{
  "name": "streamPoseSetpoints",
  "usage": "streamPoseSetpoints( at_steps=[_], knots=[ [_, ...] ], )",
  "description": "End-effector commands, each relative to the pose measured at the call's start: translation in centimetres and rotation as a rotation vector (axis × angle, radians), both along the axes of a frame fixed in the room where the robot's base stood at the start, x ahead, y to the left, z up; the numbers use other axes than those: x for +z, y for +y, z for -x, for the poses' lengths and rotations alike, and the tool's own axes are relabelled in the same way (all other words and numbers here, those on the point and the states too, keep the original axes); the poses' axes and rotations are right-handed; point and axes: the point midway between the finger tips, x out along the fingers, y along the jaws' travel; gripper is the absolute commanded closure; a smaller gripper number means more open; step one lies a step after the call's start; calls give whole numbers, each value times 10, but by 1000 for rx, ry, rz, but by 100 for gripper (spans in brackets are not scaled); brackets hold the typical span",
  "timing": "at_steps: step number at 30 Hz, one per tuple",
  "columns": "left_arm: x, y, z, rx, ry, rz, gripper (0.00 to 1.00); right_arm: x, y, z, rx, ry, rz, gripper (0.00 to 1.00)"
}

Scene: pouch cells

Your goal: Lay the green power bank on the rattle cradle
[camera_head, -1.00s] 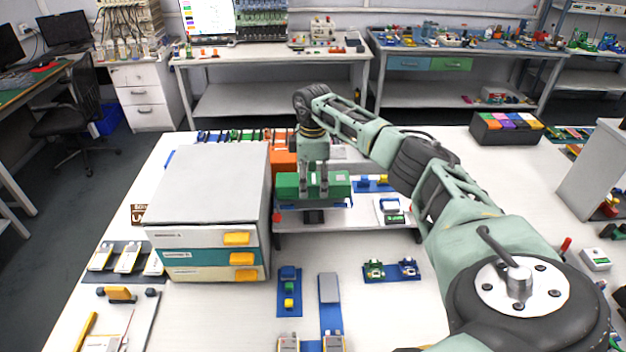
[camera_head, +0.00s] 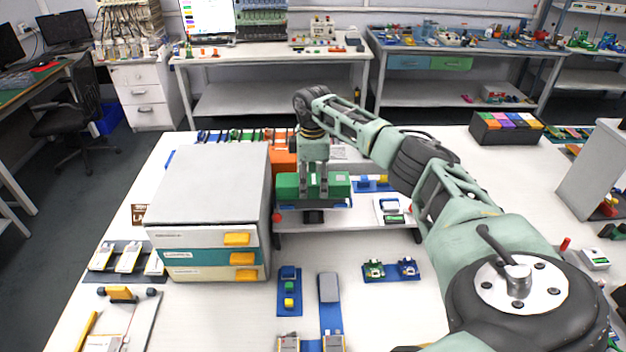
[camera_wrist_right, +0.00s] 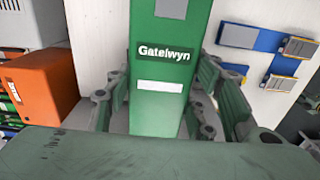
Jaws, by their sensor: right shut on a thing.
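The green power bank (camera_head: 340,187) is a long box lying flat at the raised white shelf behind the drawer unit's right side. My right gripper (camera_head: 314,196) comes down over it from above and is shut on it. In the right wrist view the power bank (camera_wrist_right: 160,62) shows a "Gatelwyn" label, with finger pads on both sides. A blue edge and a dark block (camera_head: 314,217) show just under the power bank. They may belong to the rattle cradle, which is mostly hidden; I cannot tell whether the power bank touches it. My left gripper is not in view.
A drawer unit (camera_head: 208,190) with yellow handles stands close on the left. An orange box (camera_head: 283,158) is just behind the power bank. Blue mats with small parts (camera_head: 391,271) lie in front and to the right. Bare white table lies between them.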

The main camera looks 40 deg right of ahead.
Motion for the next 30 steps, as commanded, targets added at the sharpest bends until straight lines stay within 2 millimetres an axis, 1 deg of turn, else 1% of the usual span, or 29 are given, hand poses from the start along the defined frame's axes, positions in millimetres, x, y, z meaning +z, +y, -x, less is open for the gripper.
streamPoseSetpoints(
  at_steps=[9,23,30],
  knots=[
    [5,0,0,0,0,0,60,2,0,0,0,-1,0,89],
    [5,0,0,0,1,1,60,1,0,-1,0,-1,0,89],
    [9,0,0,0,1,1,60,2,0,-1,0,-1,0,89]
  ],
)
